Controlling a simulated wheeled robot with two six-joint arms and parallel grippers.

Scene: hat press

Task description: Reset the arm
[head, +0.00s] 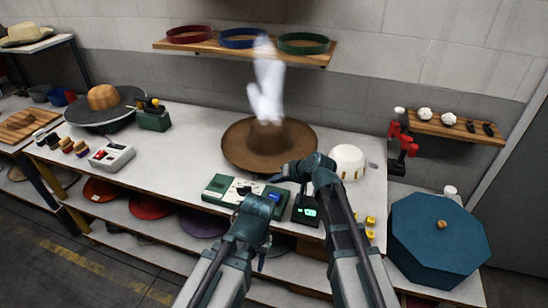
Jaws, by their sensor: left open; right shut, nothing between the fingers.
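My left gripper (268,228) is open and empty in front of the table's front edge, below the green-and-white control panel (232,190). My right gripper (279,176) is shut and empty. It points left, at the near edge of the brown felt hat (247,152) in the picture; I cannot tell whether it touches. The hat sits brim-down on the table, with white steam (266,85) over its crown that hides part of it. My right arm passes in front of the black device with a green display (308,212).
A white dome (347,161) stands right of the hat. A shelf (225,48) holds coloured bands above. A blue octagonal box (437,240) stands at right.

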